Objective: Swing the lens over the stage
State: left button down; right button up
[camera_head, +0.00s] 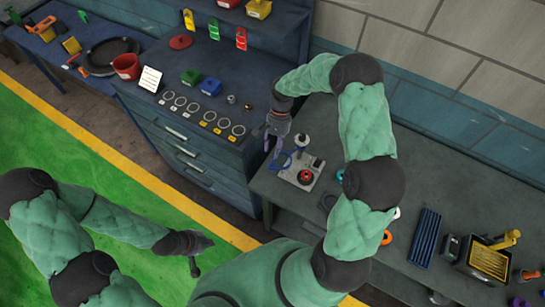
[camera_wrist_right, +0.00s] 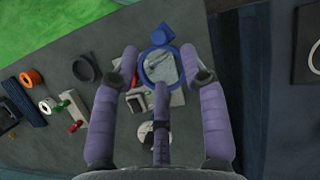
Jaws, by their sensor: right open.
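The lens is a blue ring with a tab (camera_wrist_right: 162,35), and in the head view its blue rim (camera_head: 284,158) shows at the left edge of a small grey base plate (camera_head: 316,166). A red knob (camera_head: 305,177) sits on the plate. I cannot make out which part is the stage. My right gripper (camera_head: 271,147) is open at the lens. In the right wrist view its fingers (camera_wrist_right: 159,62) are on either side of the blue ring; I cannot tell whether they touch it. My left gripper (camera_head: 203,254) is open and empty, over the floor.
A pale round part (camera_head: 302,142) stands behind the plate. A blue ribbed tray (camera_head: 425,237) and a box with yellow parts (camera_head: 488,260) lie to the right on the grey bench. A drawer cabinet (camera_head: 190,140) with rings stands left. My right arm hides some of the bench.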

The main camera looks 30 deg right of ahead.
aim_at(272, 163)
jog(key=shift+x, duration=2.8)
grip_shut()
